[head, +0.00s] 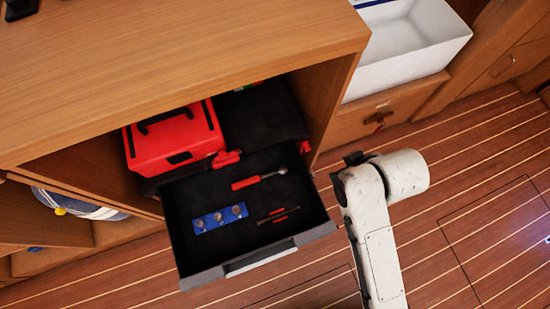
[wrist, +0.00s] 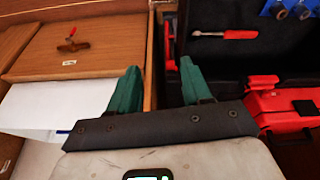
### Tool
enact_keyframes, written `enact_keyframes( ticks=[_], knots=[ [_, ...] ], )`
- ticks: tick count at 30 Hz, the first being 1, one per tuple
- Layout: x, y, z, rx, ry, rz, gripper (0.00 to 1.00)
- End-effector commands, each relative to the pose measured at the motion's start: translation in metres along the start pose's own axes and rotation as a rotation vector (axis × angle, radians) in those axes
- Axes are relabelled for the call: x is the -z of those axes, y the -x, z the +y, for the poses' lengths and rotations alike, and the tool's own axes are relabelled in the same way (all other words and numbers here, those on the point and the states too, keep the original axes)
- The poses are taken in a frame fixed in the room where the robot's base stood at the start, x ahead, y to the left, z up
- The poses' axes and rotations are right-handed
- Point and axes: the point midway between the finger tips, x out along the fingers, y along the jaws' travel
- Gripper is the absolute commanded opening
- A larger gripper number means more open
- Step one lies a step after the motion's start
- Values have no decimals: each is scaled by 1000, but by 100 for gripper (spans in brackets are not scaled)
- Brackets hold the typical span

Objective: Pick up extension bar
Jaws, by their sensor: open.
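A short dark bar with red parts (head: 278,215), which looks like the extension bar, lies in the open black-lined drawer (head: 187,240), near its front right. It does not show in the wrist view. A red-handled ratchet (head: 260,179) lies behind it and also shows in the wrist view (wrist: 225,34). A blue holder with sockets (head: 220,218) lies to its left and is partly in the wrist view (wrist: 285,10). My gripper (wrist: 158,68) has two green fingers spread apart, with nothing between them. In the head view my arm stands right of the drawer, fingers mostly hidden.
A red toolbox (head: 172,138) sits in the cabinet behind the drawer. The wooden cabinet top (head: 180,60) overhangs it. A white basin (head: 410,48) stands at the back right, above a wooden front with a latch (head: 378,117). The plank floor (head: 480,215) at right is clear.

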Motion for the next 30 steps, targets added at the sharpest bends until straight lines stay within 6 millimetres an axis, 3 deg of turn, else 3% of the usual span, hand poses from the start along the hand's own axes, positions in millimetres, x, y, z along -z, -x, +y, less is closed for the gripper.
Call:
enact_keyframes(
  ticks=[7,12,15,20,30],
  knots=[
    [18,-64,-105,149,588,-127,49],
    [9,-97,-186,256,1058,-217,49],
    [0,-107,-219,302,1266,-254,49],
    [-10,-116,-241,337,1420,-284,49],
    [-29,-160,-245,341,1432,-287,49]
  ],
)
